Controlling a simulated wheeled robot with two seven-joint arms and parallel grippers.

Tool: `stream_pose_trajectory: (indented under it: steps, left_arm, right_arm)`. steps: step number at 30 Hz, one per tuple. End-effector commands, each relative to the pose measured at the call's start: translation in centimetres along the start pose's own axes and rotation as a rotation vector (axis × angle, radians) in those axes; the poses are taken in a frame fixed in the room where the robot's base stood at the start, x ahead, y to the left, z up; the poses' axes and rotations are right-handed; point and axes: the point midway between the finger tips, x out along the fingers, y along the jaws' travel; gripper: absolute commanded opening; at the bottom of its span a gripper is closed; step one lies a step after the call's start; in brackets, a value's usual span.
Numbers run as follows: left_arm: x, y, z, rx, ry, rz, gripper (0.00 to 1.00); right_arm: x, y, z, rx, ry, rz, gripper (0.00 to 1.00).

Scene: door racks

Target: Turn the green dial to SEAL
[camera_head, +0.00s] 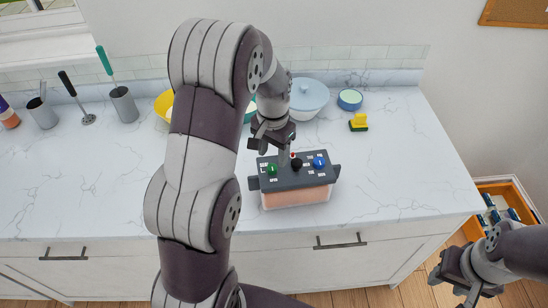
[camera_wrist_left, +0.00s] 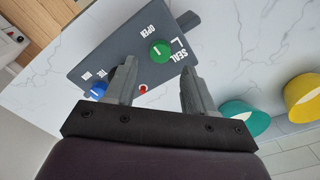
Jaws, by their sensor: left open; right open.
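A dark grey lid unit (camera_head: 300,178) with a pinkish-orange filled clear container below stands on the counter. Its green dial (camera_head: 271,169) is at the left, with a black knob (camera_head: 296,163) and a blue dial (camera_head: 319,161) to its right. In the left wrist view the green dial (camera_wrist_left: 160,51) has a white mark, with the words OPEN and SEAL printed near it; I cannot tell which the mark points at. My left gripper (camera_head: 282,154) is open above the lid, apart from the green dial. My right gripper (camera_head: 462,285) is open and empty at the lower right.
Grey utensil cups (camera_head: 123,104) are at the left. A wooden drawer or crate (camera_head: 515,190) is at the right. The counter right of the unit is clear.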

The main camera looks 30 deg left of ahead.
Motion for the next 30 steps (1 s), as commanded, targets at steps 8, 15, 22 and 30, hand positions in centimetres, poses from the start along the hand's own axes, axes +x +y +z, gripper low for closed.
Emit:
stream_pose_trajectory:
  steps: [8,15,22,30]
  left_arm:
    - [3.9,0.0,0.0,0.0,0.001,0.0,0.54]
    - [4.2,0.0,0.0,0.0,0.002,-0.001,0.54]
    - [4.2,0.0,0.0,0.0,0.002,-0.001,0.0]
    - [4.1,0.0,0.0,0.021,0.003,-0.001,0.0]
  right_arm:
    - [-1.0,0.0,-0.1,0.0,0.0,0.0,0.43]
    - [-1.0,0.0,-0.1,0.0,0.0,0.0,0.43]
    - [-1.0,0.0,-0.1,0.0,0.0,0.0,0.43]
    - [-1.0,0.0,-0.1,0.0,0.0,0.0,0.43]
